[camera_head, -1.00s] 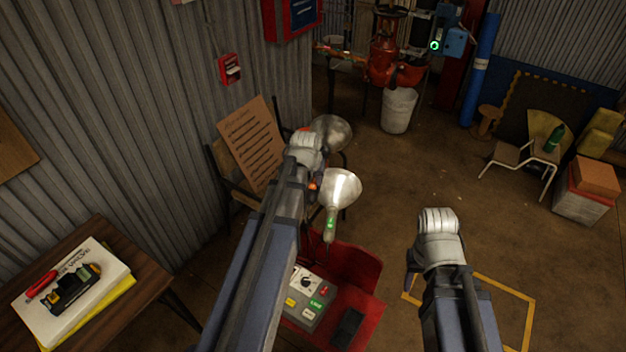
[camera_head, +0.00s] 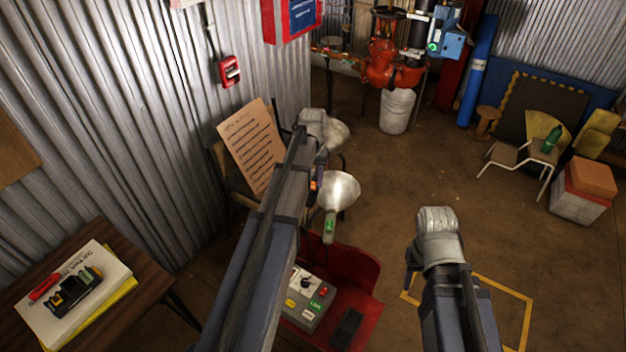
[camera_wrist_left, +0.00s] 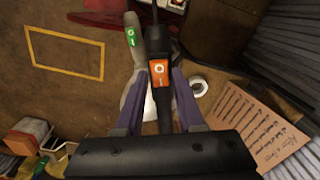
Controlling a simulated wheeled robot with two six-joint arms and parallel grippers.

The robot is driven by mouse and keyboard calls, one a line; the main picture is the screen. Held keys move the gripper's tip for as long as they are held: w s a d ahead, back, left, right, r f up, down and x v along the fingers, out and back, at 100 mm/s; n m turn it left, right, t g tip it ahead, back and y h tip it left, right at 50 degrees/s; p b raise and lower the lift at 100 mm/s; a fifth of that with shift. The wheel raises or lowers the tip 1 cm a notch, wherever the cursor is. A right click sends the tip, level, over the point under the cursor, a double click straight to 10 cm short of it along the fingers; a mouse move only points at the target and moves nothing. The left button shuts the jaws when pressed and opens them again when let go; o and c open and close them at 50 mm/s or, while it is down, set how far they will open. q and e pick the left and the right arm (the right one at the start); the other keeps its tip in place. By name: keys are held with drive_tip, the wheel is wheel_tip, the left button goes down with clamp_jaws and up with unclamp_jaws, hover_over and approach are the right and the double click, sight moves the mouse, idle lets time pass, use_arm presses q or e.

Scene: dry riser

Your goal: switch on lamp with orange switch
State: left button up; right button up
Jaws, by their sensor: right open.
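A dark lamp handle with an orange switch (camera_wrist_left: 160,75) lies between the two fingers of my left gripper (camera_wrist_left: 160,100) in the left wrist view. I cannot tell whether the fingers press on it. In the head view my left gripper (camera_head: 313,125) hides most of this lamp; a bit of orange (camera_head: 314,185) shows beside my arm. A grey lamp with a green switch (camera_head: 330,224) stands close beside it, its wide shade (camera_head: 341,188) up; its handle (camera_wrist_left: 130,38) also shows in the left wrist view. My right gripper (camera_head: 437,220) is open and empty above the floor.
A red stand with a control box (camera_head: 306,300) is below the lamps. A paper sign (camera_head: 251,147) leans on a chair near the corrugated wall (camera_head: 110,110). A wooden table (camera_head: 130,255) with books is at left. Open floor (camera_head: 430,160) lies ahead.

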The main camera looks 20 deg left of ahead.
sight(313, 185)
use_arm(q)
drive_tip(key=shift+o, duration=1.3)
drive_tip(key=shift+r, duration=0.15)
wheel_tip(313, 185, up, 8)
drive_tip(key=p, duration=0.7)
drive_tip(key=shift+f+p, duration=0.25)
drive_tip(key=shift+p, duration=0.15)
drive_tip(key=s+d+m, duration=0.3)
drive_tip(key=s+d, duration=0.7)
drive_tip(key=d, duration=0.2)
drive_tip(key=s+d+m+y, duration=0.1)
drive_tip(key=s+d+m, duration=0.2)
drive_tip(key=s+d, duration=0.7)
drive_tip(key=d, duration=0.3)
drive_tip(key=shift+s, duration=0.35)
